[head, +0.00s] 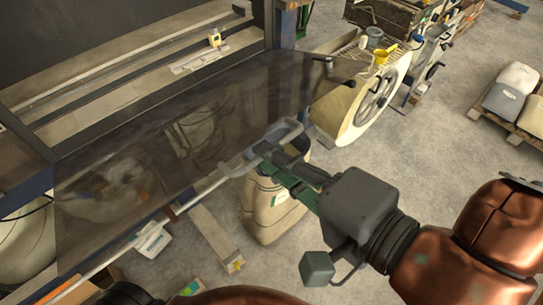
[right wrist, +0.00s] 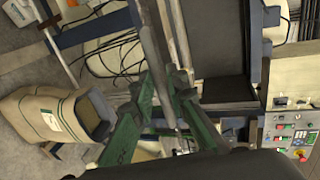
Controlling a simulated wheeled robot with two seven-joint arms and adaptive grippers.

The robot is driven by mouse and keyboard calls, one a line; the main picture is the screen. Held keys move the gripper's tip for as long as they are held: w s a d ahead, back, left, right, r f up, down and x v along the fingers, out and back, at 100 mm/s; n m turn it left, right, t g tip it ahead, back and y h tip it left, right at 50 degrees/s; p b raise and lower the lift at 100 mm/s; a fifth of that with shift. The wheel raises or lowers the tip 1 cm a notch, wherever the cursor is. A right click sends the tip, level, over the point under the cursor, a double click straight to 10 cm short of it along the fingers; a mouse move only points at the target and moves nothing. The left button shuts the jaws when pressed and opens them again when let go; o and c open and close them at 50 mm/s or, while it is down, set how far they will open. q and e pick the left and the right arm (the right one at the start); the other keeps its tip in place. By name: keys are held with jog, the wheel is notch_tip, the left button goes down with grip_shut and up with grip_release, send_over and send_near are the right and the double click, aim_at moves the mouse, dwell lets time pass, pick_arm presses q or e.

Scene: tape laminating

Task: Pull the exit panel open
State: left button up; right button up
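The exit panel (head: 190,140) is a smoky see-through sheet that stretches across the left and middle of the head view, standing out from the machine's frame. A grey loop handle (head: 288,130) is on its near edge, and a pale rail runs along that edge. My right gripper (head: 268,158) is at this handle. In the right wrist view its green fingers (right wrist: 168,95) stand on both sides of a grey bar (right wrist: 152,45) and appear closed on it; the exact contact is partly hidden. My left gripper is not in view.
A paper sack (head: 268,205) stands on the floor below the handle. A large cream wheel (head: 365,105) is behind the panel's right end. Sacks on a pallet (head: 515,90) are at the far right. A control box with buttons (right wrist: 290,130) shows in the right wrist view.

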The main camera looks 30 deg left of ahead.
jog(key=shift+o, duration=1.4)
jog(key=shift+r, duration=0.1)
jog(key=shift+s, duration=0.1)
jog(key=v, duration=1.2)
jog(key=shift+c, duration=0.4)
